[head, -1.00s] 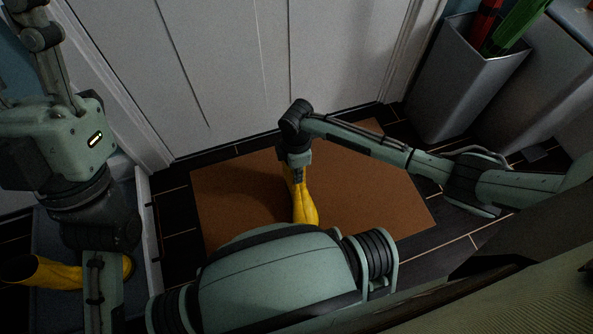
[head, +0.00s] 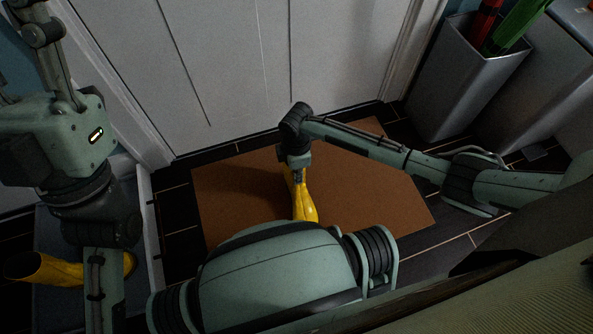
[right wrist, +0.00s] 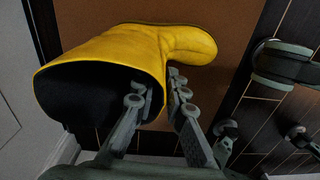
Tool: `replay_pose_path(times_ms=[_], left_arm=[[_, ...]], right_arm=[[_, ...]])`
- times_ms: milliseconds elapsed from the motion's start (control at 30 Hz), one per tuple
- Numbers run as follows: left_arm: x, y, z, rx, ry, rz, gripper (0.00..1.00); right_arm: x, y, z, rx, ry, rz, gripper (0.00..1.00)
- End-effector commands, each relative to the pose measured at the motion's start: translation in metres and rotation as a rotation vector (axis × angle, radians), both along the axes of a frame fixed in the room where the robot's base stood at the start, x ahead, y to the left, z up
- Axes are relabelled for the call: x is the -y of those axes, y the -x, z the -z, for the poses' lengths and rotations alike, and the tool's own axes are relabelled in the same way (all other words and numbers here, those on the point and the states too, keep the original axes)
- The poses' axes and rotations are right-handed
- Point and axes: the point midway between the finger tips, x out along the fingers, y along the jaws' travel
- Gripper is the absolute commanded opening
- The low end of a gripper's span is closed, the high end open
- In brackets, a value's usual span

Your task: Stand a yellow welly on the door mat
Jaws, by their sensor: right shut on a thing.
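A yellow welly (head: 304,205) is over the brown door mat (head: 375,190) in the head view. My right gripper (head: 298,170) is shut on its cuff. In the right wrist view, the welly (right wrist: 110,52) has its dark opening facing the camera and its foot pointing to the upper right. One finger of the right gripper (right wrist: 160,90) is inside the opening, the other outside. I cannot tell whether the sole touches the mat. A second yellow welly (head: 55,271) is at the lower left, partly hidden by my arm.
The second welly is at a grey tray (head: 143,205) with a pale rim. A white door (head: 250,70) stands behind the mat. A grey bin (head: 455,85) with red and green things in it stands at the upper right. The mat's right part is clear.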

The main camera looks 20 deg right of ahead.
Motion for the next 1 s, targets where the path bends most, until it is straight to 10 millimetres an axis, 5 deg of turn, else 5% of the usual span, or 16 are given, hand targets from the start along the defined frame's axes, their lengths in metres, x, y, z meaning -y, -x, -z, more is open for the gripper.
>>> replay_pose_path(times_ms=[1000], left_arm=[[0.000,0.000,0.003,0.000,0.000,0.000,0.40]], right_arm=[[0.000,-0.001,0.011,0.002,-0.001,0.000,0.00]])
